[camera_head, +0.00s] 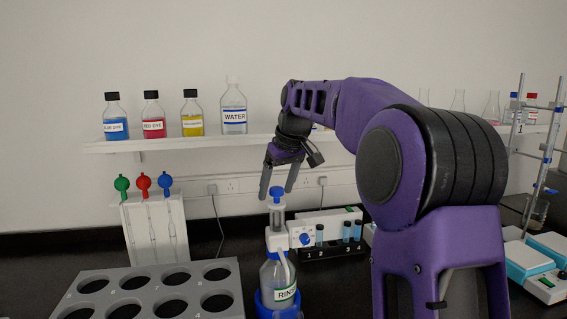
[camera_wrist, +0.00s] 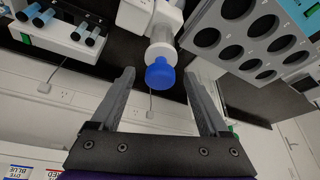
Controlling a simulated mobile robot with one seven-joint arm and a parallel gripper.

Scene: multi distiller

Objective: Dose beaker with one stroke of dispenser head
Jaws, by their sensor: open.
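The dispenser head (camera_head: 277,215) is white and clear with a blue cap on top. It stands upright on the bottle labelled RINSE (camera_head: 279,275) at the front centre. In the wrist view its blue cap (camera_wrist: 159,74) lies between my two finger ends. My gripper (camera_head: 276,194) is open and empty, pointing down at the top of the dispenser head. I cannot tell whether a finger touches the cap. I cannot make out a beaker at the dispenser's spout; the bottle's lower part is cut off by the picture's edge.
A grey rack with round holes (camera_head: 136,282) stands left of the bottle. A tube holder (camera_head: 330,250) with blue-filled tubes is close on the right. A pipette stand (camera_head: 156,235) is behind left. A shelf (camera_head: 110,147) with dye and water bottles runs along the wall.

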